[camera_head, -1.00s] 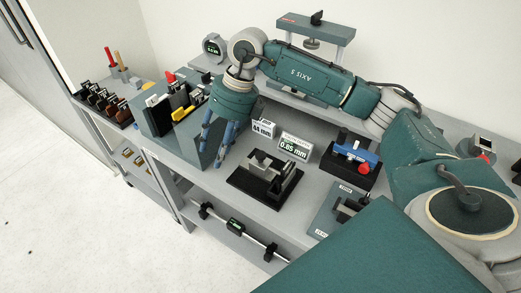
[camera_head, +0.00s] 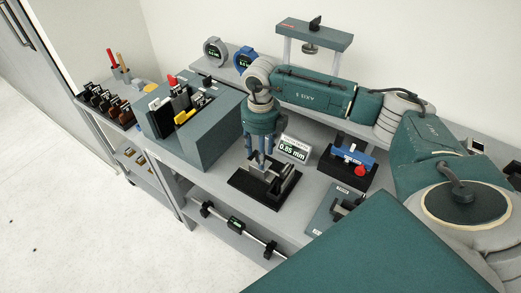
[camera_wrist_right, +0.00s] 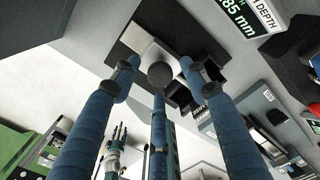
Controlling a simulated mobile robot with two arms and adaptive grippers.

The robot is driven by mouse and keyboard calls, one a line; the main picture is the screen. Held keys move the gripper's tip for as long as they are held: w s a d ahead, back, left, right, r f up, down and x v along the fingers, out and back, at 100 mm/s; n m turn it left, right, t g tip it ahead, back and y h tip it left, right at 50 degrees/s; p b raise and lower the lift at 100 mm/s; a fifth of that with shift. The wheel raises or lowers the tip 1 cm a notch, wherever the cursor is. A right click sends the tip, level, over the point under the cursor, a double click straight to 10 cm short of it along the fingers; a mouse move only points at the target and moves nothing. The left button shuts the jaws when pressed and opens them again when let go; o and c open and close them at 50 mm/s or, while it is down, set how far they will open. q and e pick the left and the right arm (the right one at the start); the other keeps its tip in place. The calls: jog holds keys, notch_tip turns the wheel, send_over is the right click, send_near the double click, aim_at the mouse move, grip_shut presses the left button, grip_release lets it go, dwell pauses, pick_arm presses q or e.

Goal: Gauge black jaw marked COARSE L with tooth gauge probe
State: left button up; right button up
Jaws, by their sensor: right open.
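My right gripper (camera_head: 260,160) points down over a black-based fixture (camera_head: 240,184) with grey metal blocks. Its blue fingers are apart in the right wrist view (camera_wrist_right: 160,80), and a dark round knob (camera_wrist_right: 160,74) shows between them. I cannot tell whether the fingers touch it. A sign reading 0.85 mm (camera_head: 293,149) stands behind the fixture; the wrist view shows "DEPTH" on it. Several dark upright pieces (camera_head: 180,102) stand in the teal box.
A blue device with a red knob (camera_head: 352,155) sits on a black base to the right of the fixture. A grey plate holder (camera_head: 322,216) lies nearer the front edge. Two round gauges (camera_head: 215,50) stand behind the teal box (camera_head: 215,130). A rod (camera_head: 237,228) lies on the lower shelf.

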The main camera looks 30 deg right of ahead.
jog(key=shift+f, duration=0.3)
grip_shut()
jog(key=w+b, duration=0.1)
jog(key=w+a, duration=0.1)
jog(key=w+b, duration=0.1)
jog(key=shift+w+a+f+b, duration=0.1)
jog(key=shift+w+a+b, duration=0.15)
jog(key=shift+b, duration=0.1)
jog(key=shift+w, duration=0.25)
jog(key=shift+s+r, duration=0.1)
jog(key=shift+r, duration=0.15)
jog(key=shift+c, duration=0.8)
grip_release()
jog(key=shift+o, duration=0.8)
jog(key=shift+a+f, duration=0.1)
jog(key=shift+a, duration=0.05)
